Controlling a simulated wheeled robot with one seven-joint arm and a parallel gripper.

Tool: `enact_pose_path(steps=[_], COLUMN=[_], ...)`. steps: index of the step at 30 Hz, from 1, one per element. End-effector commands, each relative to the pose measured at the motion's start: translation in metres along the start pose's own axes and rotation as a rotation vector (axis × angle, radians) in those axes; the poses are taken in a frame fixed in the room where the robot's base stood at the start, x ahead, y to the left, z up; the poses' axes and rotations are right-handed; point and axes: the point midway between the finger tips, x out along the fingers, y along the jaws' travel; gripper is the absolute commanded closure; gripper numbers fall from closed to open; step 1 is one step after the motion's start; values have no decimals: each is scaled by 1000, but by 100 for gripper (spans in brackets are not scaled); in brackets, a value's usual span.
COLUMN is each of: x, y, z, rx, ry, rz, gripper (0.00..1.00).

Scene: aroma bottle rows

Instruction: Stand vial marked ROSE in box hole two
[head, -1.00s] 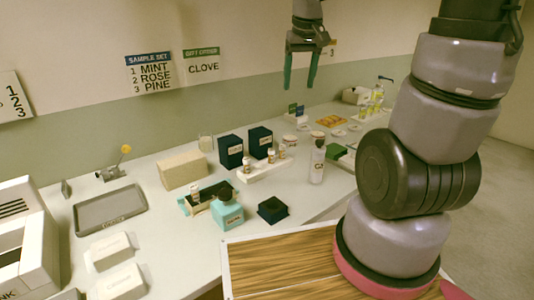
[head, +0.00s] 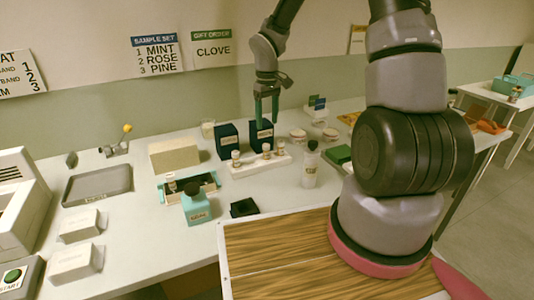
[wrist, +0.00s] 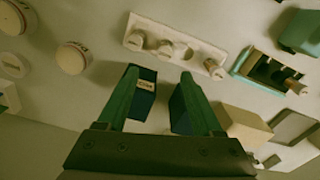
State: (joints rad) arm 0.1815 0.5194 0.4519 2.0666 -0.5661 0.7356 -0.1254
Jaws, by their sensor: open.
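A white rack (head: 258,166) on the table holds several small white-capped vials (head: 266,150); it also shows in the wrist view (wrist: 150,24). Their lettering is too small to read, so I cannot tell which is ROSE. A teal box with a dark inside (head: 212,178) stands left of the rack, with one vial (head: 171,182) upright at its left end. That box is at the right in the wrist view (wrist: 243,62). My gripper (head: 266,118) is open and empty, fingers down, above and behind the rack near two dark blue boxes; its fingers show in the wrist view (wrist: 160,78).
Two dark blue boxes (head: 227,142) stand behind the rack. A teal bottle (head: 197,208), a black block (head: 243,208) and a white bottle (head: 310,168) stand in front. A wall sign (head: 157,56) lists 1 MINT, 2 ROSE, 3 PINE. A grey tray (head: 98,186) lies left.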

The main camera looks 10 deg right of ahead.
Motion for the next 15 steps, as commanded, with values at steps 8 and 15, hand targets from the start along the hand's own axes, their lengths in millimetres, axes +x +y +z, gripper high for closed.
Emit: enact_pose_path(steps=[8,15], x=[42,63], y=[-1,-6], z=[1,4], rx=[0,-1], ry=[-3,-4], rz=[-2,-3], gripper=[32,32])
